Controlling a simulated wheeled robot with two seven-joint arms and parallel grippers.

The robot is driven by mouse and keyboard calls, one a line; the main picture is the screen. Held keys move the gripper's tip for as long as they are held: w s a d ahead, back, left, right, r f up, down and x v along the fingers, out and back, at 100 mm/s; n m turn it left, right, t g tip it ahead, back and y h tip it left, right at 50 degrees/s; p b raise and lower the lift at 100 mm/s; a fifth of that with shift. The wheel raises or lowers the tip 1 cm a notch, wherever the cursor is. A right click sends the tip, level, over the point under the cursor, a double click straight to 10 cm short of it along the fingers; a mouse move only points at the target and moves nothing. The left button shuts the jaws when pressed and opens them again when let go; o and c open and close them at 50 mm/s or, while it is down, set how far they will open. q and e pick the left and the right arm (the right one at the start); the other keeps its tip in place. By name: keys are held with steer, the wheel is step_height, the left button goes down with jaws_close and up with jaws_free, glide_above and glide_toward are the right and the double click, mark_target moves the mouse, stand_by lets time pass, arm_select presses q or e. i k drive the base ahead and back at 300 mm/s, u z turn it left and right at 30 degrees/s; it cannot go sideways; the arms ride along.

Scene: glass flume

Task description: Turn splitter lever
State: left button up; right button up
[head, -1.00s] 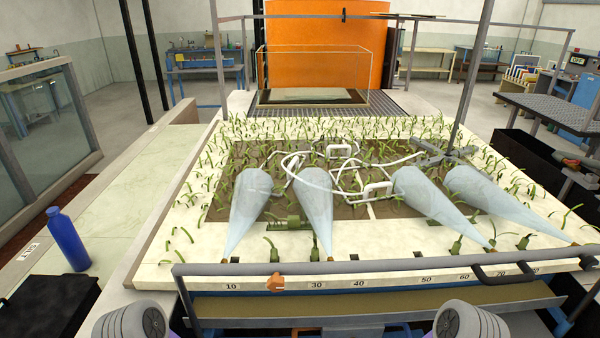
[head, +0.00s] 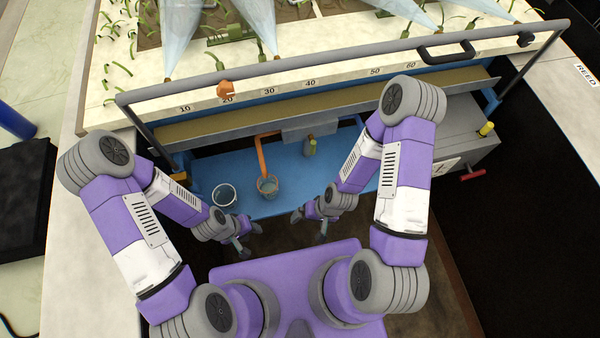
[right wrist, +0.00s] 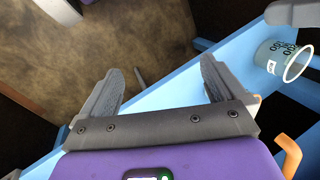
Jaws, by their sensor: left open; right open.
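A grey splitter box (head: 312,130) hangs under the trough in the head view. A short olive-yellow handle (head: 310,146) stands at its front, likely the lever; I cannot be sure. An orange spout (head: 262,152) runs from the box's left side down to a small clear cup (head: 267,186) on the blue shelf. My left gripper (head: 248,240) is open and empty in front of the shelf. My right gripper (head: 309,226) is open and empty, nearer than the handle and apart from it. The right wrist view shows its spread fingers (right wrist: 160,82), with nothing between them.
A second clear container (head: 224,195) stands left on the blue shelf (head: 330,190); a marked cup (right wrist: 275,57) shows in the right wrist view. A grey rail (head: 340,62) crosses above the trough. A red T-handle (head: 473,175) and a yellow knob (head: 487,129) are at right.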

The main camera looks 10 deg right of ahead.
mark_target(312, 148)
steer(key=k, duration=0.9)
steer(key=z, duration=0.55)
steer(key=i, duration=0.5)
steer(key=z, duration=2.15)
steer(key=i, duration=0.45)
steer(key=u, duration=1.7)
